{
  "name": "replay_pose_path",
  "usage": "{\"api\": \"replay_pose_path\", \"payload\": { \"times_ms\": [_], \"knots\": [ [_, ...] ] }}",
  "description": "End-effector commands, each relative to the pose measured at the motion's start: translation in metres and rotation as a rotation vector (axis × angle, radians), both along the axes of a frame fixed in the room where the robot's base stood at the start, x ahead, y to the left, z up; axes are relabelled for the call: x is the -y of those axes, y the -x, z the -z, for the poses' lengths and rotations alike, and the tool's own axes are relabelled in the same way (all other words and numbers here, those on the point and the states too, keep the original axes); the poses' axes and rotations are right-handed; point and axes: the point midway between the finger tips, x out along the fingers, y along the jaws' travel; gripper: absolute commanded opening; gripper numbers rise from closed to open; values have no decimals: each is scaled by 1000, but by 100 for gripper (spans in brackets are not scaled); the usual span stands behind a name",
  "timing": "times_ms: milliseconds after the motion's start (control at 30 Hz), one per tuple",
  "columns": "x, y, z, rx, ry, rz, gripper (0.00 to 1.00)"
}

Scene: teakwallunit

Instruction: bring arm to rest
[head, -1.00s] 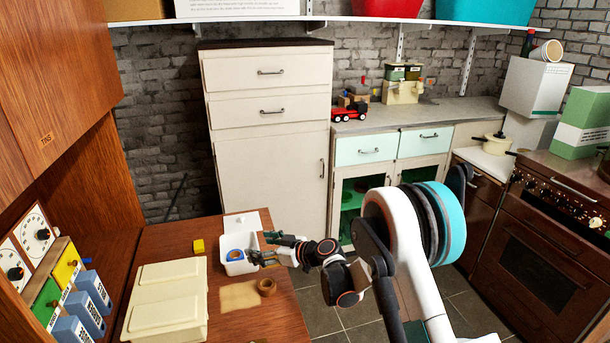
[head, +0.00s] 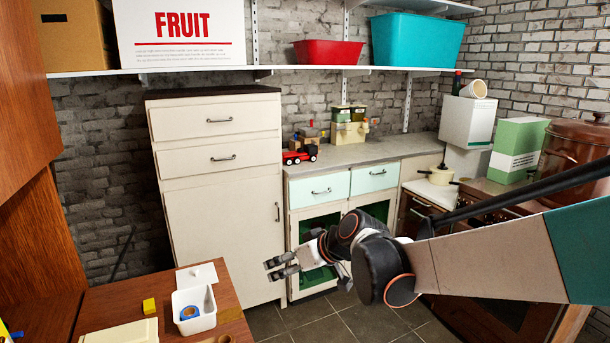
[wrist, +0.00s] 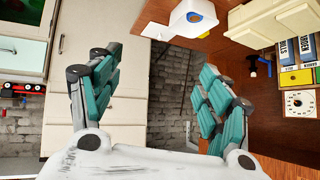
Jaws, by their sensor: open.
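My gripper (head: 282,267) is open and empty. In the head view it hangs in the air to the right of the wooden desk, in front of the tall cream cabinet, with its fingers pointing left. In the wrist view its two teal-padded fingers (wrist: 158,95) are spread wide with nothing between them. My arm reaches in from the right side of the head view, bent at the elbow.
The wooden desk (head: 215,285) holds a white tub (head: 194,311) with a blue ring inside, a yellow block (head: 149,306) and a cream box (head: 120,333). The tall cabinet (head: 218,200) and mint-drawer counter (head: 375,178) stand behind. Floor tiles (head: 330,322) are clear.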

Motion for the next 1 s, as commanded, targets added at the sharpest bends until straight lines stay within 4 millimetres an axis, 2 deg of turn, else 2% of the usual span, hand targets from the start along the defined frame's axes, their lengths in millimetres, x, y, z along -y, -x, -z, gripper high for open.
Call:
{"api": "replay_pose_path", "payload": {
  "times_ms": [33, 200, 467, 800, 1000],
  "knots": [
    [14, 13, -7, -14, 12, 30, 71],
    [58, 53, -23, -57, 55, 138, 71],
    [121, 121, -34, -114, 113, 313, 71],
    [195, 213, -23, -164, 180, 554, 71],
    [225, 254, -9, -177, 205, 670, 71]
  ]
}}
